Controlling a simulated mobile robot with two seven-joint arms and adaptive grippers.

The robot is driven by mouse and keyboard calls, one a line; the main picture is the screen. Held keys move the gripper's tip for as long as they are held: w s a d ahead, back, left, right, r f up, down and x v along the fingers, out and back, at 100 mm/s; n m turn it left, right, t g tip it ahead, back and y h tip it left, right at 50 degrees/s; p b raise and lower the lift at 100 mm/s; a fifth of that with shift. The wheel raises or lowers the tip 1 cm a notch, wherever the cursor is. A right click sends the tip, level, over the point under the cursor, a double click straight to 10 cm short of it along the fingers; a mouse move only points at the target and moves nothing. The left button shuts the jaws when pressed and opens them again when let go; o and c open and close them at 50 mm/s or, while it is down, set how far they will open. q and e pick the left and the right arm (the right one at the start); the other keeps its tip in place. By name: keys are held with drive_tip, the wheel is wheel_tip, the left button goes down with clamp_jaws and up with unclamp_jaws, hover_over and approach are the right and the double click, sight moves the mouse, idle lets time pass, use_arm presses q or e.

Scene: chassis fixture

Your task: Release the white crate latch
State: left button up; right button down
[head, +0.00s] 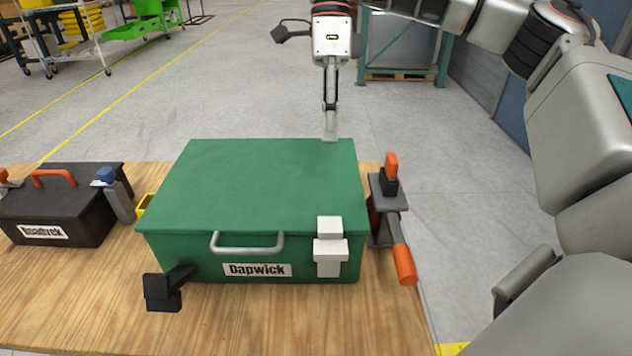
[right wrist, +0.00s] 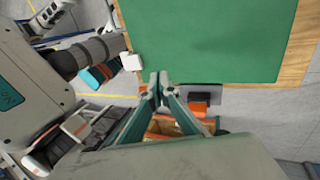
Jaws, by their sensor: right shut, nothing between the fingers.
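The green crate (head: 262,185), labelled Dapwick, stands on the wooden table with its lid down. The white crate latch (head: 329,247) lies flat against the right of its front, its top part reaching up to the lid edge. The latch also shows in the right wrist view (right wrist: 131,62), left of the fingers. A black latch-like part (head: 165,288) juts out from the front left. My right gripper (head: 331,137) is shut and empty, pointing down near the lid's far right corner, well away from the white latch. The right wrist view shows its fingertips (right wrist: 158,78) together. My left gripper is out of view.
A clamp with orange handles (head: 390,205) stands close to the crate's right side. The table in front of the crate is mostly clear.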

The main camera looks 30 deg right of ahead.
sight(330, 202)
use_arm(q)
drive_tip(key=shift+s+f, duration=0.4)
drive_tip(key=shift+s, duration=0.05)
use_arm(e)
drive_tip(key=shift+s, duration=0.2)
drive_tip(key=b+x, duration=0.2)
drive_tip(key=x, duration=0.8)
drive_tip(key=shift+f, duration=0.4)
drive_tip(key=s, duration=0.1)
drive_tip(key=s+a, duration=0.1)
drive_tip(key=shift+s+a+r, duration=0.3)
drive_tip(key=shift+a, duration=0.05)
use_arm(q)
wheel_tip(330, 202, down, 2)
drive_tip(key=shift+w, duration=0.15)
use_arm(e)
drive_tip(key=shift+s+a, duration=0.15)
drive_tip(key=shift+s, duration=0.1)
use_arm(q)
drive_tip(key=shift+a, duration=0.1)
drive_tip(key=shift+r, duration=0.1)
use_arm(e)
drive_tip(key=shift+s+r, duration=0.1)
